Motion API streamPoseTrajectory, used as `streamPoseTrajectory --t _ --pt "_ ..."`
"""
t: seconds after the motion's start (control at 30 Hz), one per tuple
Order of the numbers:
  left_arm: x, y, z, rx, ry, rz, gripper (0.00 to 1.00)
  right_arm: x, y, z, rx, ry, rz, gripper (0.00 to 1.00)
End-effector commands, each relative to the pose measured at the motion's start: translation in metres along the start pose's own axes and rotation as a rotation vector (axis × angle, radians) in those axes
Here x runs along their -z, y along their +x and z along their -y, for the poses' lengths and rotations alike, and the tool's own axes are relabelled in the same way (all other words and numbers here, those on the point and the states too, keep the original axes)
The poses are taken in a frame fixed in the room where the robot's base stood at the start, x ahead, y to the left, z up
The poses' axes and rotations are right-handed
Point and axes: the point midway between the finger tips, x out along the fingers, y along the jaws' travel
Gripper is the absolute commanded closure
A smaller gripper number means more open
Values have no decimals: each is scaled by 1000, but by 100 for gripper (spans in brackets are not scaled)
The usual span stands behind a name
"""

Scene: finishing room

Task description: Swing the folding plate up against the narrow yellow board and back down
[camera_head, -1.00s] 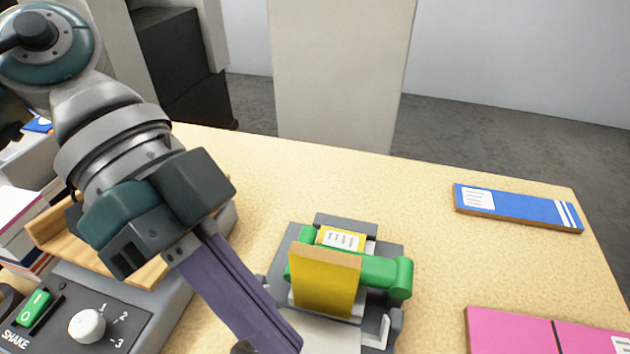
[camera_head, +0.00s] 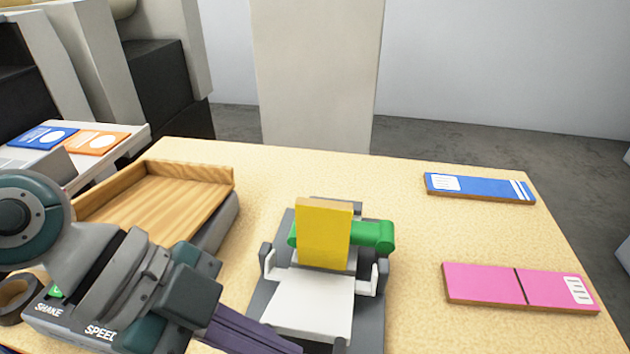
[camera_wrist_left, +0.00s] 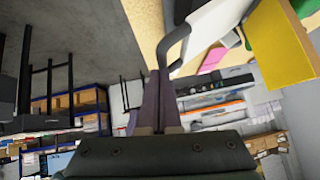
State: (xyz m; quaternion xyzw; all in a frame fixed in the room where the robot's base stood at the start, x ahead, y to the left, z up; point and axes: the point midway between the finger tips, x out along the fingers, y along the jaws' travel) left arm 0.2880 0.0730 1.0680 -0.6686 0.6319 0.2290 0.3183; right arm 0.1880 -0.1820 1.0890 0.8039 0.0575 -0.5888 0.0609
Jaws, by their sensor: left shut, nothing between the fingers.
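The narrow yellow board (camera_head: 324,236) stands upright at the grey fixture, in front of a green cylinder (camera_head: 373,236). The white folding plate (camera_head: 305,302) lies low in front of the board, its near edge towards me. My left gripper (camera_head: 290,346) is shut and empty, its purple fingers pointing at the plate's near left corner. In the left wrist view the shut fingertips (camera_wrist_left: 154,74) are close to a grey bent bar (camera_wrist_left: 177,42) by the white plate; I cannot tell whether they touch. The yellow board also shows there (camera_wrist_left: 284,43). My right gripper is not in view.
A wooden tray (camera_head: 222,184) sits on the shaker unit (camera_head: 60,333) at left. A blue board (camera_head: 480,187) and a pink board (camera_head: 485,284) lie flat at right. The table is clear between them and the fixture, and behind it.

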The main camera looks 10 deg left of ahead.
Motion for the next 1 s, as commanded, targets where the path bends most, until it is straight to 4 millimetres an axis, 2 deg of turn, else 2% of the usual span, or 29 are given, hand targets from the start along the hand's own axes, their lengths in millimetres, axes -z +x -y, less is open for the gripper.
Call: streamPoseTrajectory --t 0.2,0.5,1.0 --pt "-22 23 -20 130 123 0 100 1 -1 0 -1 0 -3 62" --pt "-46 47 -29 246 234 0 100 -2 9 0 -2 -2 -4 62" --pt "-56 58 -32 243 235 0 100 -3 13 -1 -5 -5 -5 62"
